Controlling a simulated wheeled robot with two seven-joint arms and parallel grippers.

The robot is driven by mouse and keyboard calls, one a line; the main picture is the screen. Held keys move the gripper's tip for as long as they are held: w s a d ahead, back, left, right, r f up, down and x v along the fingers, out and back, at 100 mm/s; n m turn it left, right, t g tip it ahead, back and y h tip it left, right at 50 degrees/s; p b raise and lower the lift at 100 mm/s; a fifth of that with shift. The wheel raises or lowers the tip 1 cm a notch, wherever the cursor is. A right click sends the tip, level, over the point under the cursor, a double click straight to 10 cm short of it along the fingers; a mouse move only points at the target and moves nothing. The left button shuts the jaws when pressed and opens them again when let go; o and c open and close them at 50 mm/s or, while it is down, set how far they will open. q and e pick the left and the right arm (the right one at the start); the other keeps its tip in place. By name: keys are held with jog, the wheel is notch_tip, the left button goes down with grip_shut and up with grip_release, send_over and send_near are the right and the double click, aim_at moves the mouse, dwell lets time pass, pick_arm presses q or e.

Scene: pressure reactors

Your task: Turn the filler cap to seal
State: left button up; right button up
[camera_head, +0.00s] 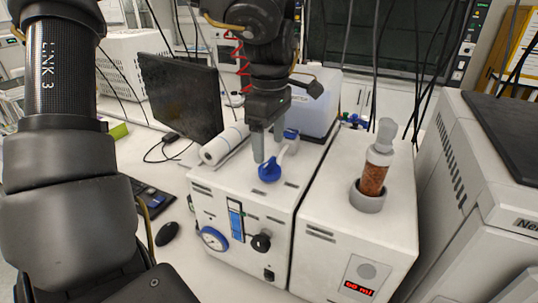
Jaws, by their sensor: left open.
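A blue round cap (269,172) with a pale lever-like part sits on top of the left white reactor box (215,190). I take it for the filler cap, but cannot be sure. My left gripper (267,150) points down just above and behind this cap, with its grey fingers apart. Nothing shows between the fingers, and I cannot tell whether a finger touches the cap. My right gripper is not in view.
A clear bottle of brown granules (374,178) stands in a round holder on the right white box (345,240). A monitor (182,98) and a mouse (167,233) are to the left.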

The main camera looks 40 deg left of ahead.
aim_at(269, 162)
pick_arm(q)
notch_tip(269, 162, up, 6)
jog(key=shift+r+p, duration=0.2)
jog(key=shift+p, duration=0.25)
dwell(0.3)
